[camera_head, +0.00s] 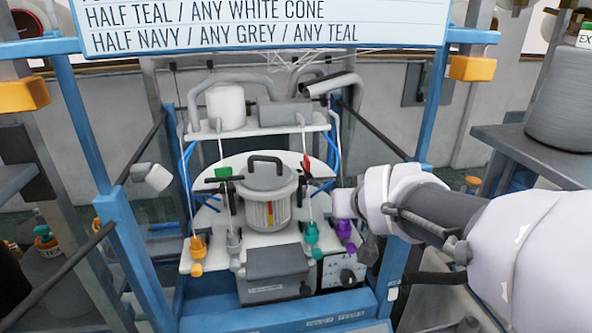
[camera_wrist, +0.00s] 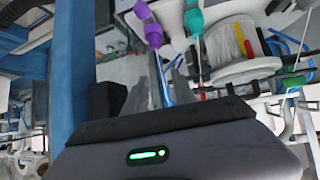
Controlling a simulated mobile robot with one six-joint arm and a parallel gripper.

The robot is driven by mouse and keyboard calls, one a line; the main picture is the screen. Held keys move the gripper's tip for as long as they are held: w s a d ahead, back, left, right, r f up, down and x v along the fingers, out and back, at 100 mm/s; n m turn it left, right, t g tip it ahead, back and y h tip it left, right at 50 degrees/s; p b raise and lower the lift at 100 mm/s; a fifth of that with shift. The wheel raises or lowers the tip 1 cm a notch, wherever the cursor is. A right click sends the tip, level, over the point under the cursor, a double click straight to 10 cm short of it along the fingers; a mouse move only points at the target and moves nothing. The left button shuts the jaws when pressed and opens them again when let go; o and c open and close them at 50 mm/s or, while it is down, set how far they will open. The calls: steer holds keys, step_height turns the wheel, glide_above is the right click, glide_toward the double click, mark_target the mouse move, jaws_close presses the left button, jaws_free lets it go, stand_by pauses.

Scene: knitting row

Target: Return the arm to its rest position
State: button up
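My arm (camera_head: 440,210) comes in from the right edge in the head view and reaches toward the right side of the machine stand. Its white wrist end is beside the blue frame's right post. My gripper (camera_head: 369,248) shows as a small dark grey shape below the wrist, close to the purple cone. In the wrist view its dark body with a green light fills the bottom, and grey pointed shapes (camera_wrist: 165,88) rise above it. I cannot make out clearly whether the fingers are apart. No held object is visible. The purple cone (camera_wrist: 153,35) and teal cone (camera_wrist: 194,22) appear beyond it.
The blue frame (camera_head: 119,225) surrounds a knitting machine with a lidded drum (camera_head: 268,200) and coloured cones. A sign (camera_head: 260,25) hangs across the top. A grey shelf (camera_head: 540,155) with a large cylinder (camera_head: 562,100) stands at right. Thin yarn tubes rise near the gripper.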

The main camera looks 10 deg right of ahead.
steer(key=s+a+f+m+g+y+b, duration=0.1)
steer(key=s+a+f+g+b, duration=0.1)
steer(key=s+a+f+b, duration=0.3)
steer(key=s+a+f+m+g+y+b, duration=0.2)
steer(key=s+a+f+b, duration=0.3)
steer(key=s+f+b, duration=0.8)
steer(key=s+f, duration=0.6)
steer(key=shift+s+a+y, duration=0.15)
steer(key=shift+y, duration=0.15)
